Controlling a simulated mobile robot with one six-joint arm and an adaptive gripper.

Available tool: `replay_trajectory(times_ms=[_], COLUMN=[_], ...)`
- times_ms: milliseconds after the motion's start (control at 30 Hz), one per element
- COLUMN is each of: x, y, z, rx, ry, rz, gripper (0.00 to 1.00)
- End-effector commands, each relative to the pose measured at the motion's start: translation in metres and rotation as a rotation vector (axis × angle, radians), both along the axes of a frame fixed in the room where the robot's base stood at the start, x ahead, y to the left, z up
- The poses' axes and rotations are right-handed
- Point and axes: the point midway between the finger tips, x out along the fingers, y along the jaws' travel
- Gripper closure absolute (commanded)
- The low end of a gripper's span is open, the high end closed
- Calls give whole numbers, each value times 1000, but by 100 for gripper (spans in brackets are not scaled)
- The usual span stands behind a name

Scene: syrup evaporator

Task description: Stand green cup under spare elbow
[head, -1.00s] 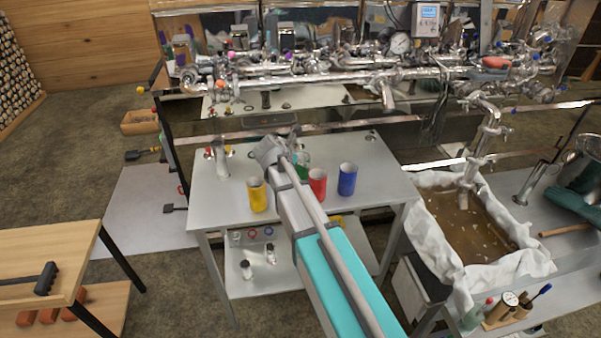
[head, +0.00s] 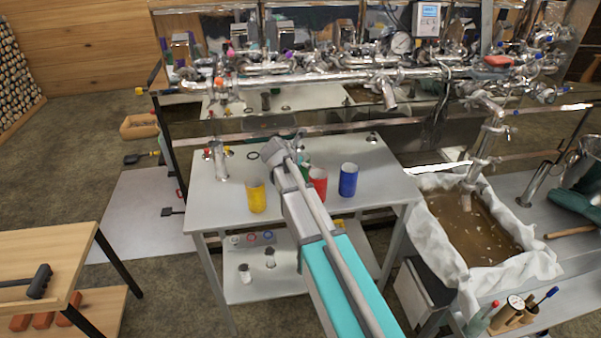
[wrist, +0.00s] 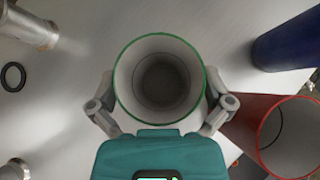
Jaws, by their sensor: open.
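The green cup (wrist: 203,85) stands upright and is seen from above in the wrist view; it looks empty. In the head view only a sliver of the green cup (head: 305,160) shows behind my arm. My gripper (wrist: 161,104) is open, with one finger on each side of the cup; whether they touch it I cannot tell. In the head view the fingers are hidden by my arm. A short pipe end (head: 389,97) points down from the steel pipework above the table; I cannot tell if it is the spare elbow.
A red cup (wrist: 290,135) and a blue cup (wrist: 285,42) stand close on the right. A yellow cup (head: 256,196) is at left on the grey table (head: 225,205). A metal fitting (head: 219,158) and a black ring (wrist: 13,77) are also there. A syrup pan (head: 470,235) lies right.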

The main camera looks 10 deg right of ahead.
Motion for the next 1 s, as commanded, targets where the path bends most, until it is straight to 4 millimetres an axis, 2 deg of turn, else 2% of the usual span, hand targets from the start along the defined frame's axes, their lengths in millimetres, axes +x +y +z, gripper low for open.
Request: replay_trajectory(times_ms=[167, 500, 533, 567, 1000], x=[0, 0, 0, 0, 0], y=[0, 0, 0, 0, 0], z=[0, 0, 0, 0, 6], rx=[0, 0, 0, 0, 0], ry=[0, 0, 0, 0, 0], rz=[0, 0, 0, 0, 0], gripper=[2, 65, 66, 74, 74])
